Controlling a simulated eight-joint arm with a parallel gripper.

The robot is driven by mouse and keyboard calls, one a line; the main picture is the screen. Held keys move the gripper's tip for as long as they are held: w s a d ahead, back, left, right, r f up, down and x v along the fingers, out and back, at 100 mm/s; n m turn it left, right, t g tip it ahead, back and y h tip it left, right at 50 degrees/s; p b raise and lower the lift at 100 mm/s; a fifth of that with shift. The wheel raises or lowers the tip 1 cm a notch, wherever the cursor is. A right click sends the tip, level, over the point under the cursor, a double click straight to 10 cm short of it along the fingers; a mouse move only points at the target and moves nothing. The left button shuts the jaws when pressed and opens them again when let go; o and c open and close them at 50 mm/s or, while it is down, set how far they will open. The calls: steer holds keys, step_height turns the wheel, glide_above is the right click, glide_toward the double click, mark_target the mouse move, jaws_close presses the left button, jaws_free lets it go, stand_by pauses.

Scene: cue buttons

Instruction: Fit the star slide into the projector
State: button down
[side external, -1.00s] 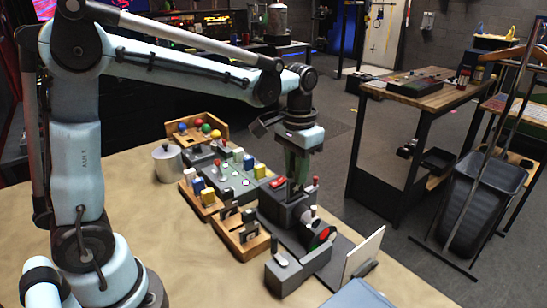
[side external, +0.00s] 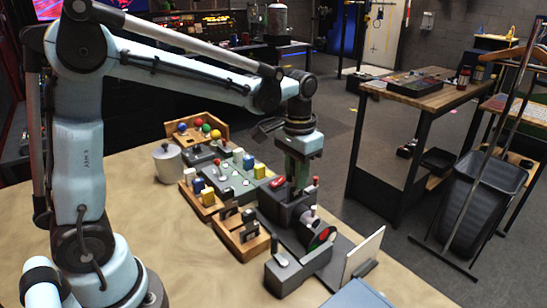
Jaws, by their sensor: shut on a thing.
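The projector (side external: 282,209) is a dark grey box with a lens and a red-and-green disc (side external: 321,237) on its front, standing on the table. My gripper (side external: 297,186) points straight down at the top of the projector, with its fingertips at or just above it. It is shut on a slide, which is mostly hidden between the fingers and the projector top. I cannot make out a star on it, nor how deep it sits. A wooden rack (side external: 256,246) with dark upright slides stands just left of the projector.
A white screen (side external: 363,256) stands right of a grey block with a lever (side external: 283,270). A red button (side external: 276,183) and a red-topped lever (side external: 316,182) are close to my fingers. Coloured blocks (side external: 209,196), a ball tray (side external: 197,135) and a metal pot (side external: 168,162) lie behind. The front-left table is clear.

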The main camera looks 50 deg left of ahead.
mark_target(295, 202)
steer(key=shift+f, duration=1.95)
stand_by(0.6)
steer(key=c, duration=0.8)
jaws_free()
steer(key=shift+r, duration=0.1)
steer(key=shift+r, duration=3.4)
steer(key=shift+s+a+f+t, duration=0.15)
steer(key=shift+s+t, duration=1.05)
steer(key=shift+s, duration=0.65)
steer(key=shift+s+d+f+t, duration=0.1)
steer(key=shift+s+f+t, duration=0.1)
steer(key=shift+s+t, duration=1.35)
steer(key=shift+s+a+f+t, duration=0.15)
steer(key=shift+s+t, duration=0.7)
steer(key=shift+s, duration=1.3)
